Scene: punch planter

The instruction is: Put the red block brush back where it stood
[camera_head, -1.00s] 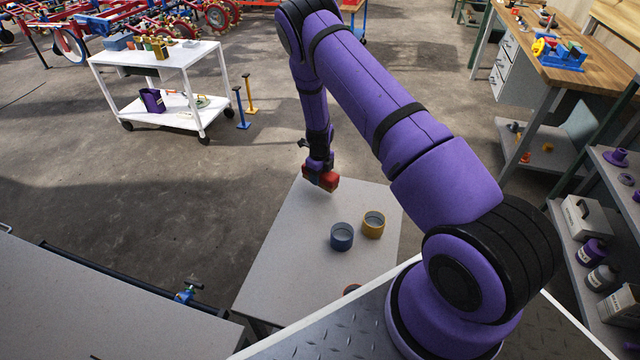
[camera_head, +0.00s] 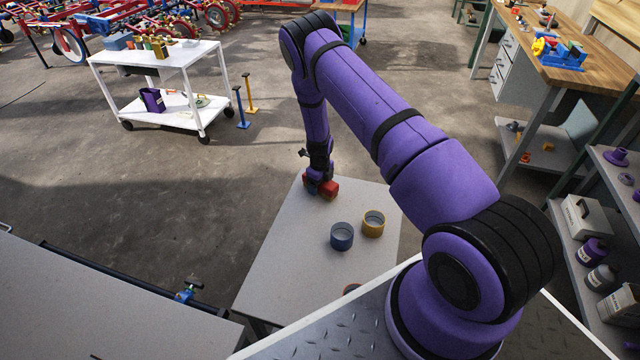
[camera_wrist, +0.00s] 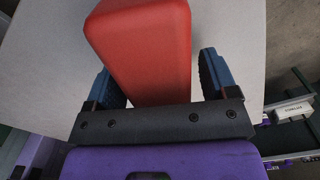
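The red block brush (camera_head: 330,191) is at the far end of the grey table (camera_head: 280,260), low at the tabletop. In the wrist view the red block (camera_wrist: 150,50) fills the space between the two blue fingers of my gripper (camera_wrist: 160,80). A pale gap shows between the block and the right finger; the left finger is very close to it. My gripper (camera_head: 319,187) is open around the block in the head view. The block's underside and any bristles are hidden.
The table's left part is clear. A white cart (camera_head: 160,62) stands well behind.

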